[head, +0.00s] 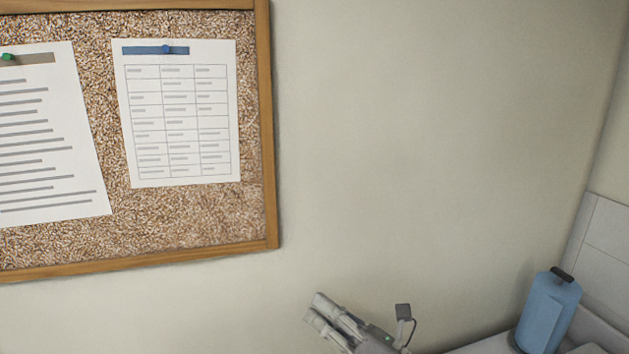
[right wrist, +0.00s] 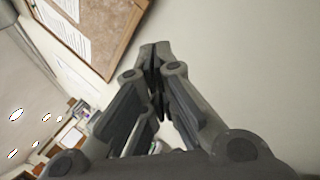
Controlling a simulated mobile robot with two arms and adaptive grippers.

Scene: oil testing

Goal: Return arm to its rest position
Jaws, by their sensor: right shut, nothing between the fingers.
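My right gripper (head: 313,308) shows at the bottom middle of the head view, in front of the bare wall and below the cork board. It points up and to the left. In the right wrist view my right gripper (right wrist: 156,52) has its fingertips together, with nothing held between them. Only its upper part shows in the head view; the rest of the arm is out of the picture. My left gripper is in neither view.
A wood-framed cork board (head: 190,220) with two pinned papers hangs on the wall. A blue container (head: 548,312) with a dark cap stands on a light surface (head: 490,346) at the lower right. The wall between is bare. Small blurred items show at the lower left of the right wrist view.

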